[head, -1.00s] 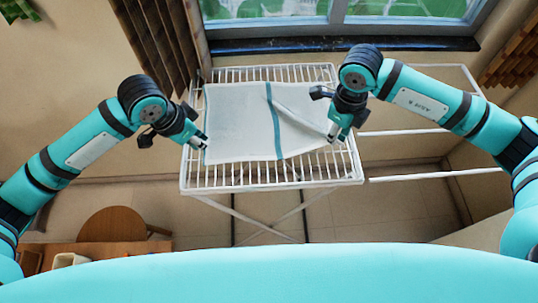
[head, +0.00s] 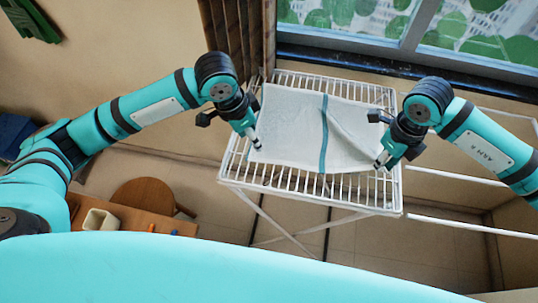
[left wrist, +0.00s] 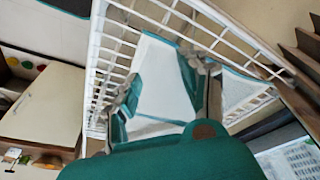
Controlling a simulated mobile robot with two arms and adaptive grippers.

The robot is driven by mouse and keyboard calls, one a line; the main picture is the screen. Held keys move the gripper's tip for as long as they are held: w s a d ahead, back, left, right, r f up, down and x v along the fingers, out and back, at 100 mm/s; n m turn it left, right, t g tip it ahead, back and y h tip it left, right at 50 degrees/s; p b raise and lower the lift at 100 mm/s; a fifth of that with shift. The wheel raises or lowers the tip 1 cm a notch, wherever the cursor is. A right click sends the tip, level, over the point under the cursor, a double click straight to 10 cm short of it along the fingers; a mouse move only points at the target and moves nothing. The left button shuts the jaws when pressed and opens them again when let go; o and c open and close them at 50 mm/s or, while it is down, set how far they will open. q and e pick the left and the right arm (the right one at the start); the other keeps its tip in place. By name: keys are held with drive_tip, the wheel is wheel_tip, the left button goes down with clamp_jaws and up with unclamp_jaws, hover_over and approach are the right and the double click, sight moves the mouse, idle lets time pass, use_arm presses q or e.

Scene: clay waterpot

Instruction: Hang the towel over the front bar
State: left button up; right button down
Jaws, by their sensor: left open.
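The white towel (head: 290,125) with a teal stripe lies across the slatted top of the white drying rack (head: 305,188). A raised fold runs from near the stripe toward its front right corner. My left gripper (head: 256,142) is at the towel's left edge; in the left wrist view its fingers (left wrist: 163,92) stand apart, with the towel (left wrist: 160,72) showing between and beyond them. My right gripper (head: 380,162) is at the towel's front right corner, where the fold ends. Whether its fingers are closed on the cloth is too small to tell.
White side bars (head: 455,225) extend right of the rack at a lower level. A window (head: 400,35) and dark curtain (head: 235,35) are behind. A round wooden stool (head: 150,195) and a table with a pale container (head: 100,220) stand at the front left.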

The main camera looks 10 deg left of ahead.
sight(257, 156)
use_arm(q)
wheel_tip(257, 156, up, 4)
drive_tip(key=d+g+y, duration=0.2)
drive_tip(key=shift+n, duration=0.4)
drive_tip(key=f, duration=0.9)
drive_tip(key=shift+s+a+f, duration=0.25)
drive_tip(key=shift+a+f, duration=0.05)
clamp_jaws()
drive_tip(key=shift+r, duration=2.5)
